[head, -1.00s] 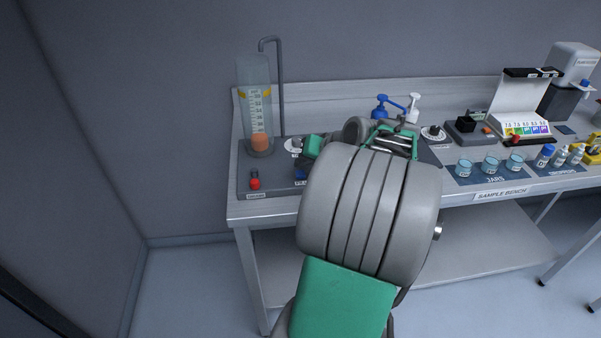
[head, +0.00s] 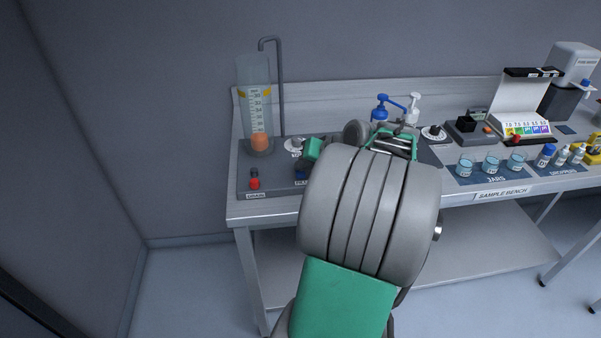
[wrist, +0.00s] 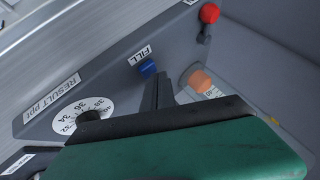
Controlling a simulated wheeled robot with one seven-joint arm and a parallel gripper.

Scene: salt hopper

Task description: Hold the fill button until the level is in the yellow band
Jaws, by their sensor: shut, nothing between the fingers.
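The clear level cylinder (head: 255,80) stands at the back left of the bench with a printed scale. Its orange float (head: 259,142) sits near the bottom, well below the yellow band (head: 242,93) near the top. The blue fill button (wrist: 148,68) is beside its FILL label in the wrist view; in the head view it is partly behind my arm. My gripper (wrist: 160,88) is shut and empty, its dark fingertips close beside the button. I cannot tell whether they touch it.
A numbered dial (wrist: 84,116) is close to my gripper in the wrist view. Pump bottles (head: 381,107) stand behind the arm; jars (head: 490,165) and small bottles stand to the right.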

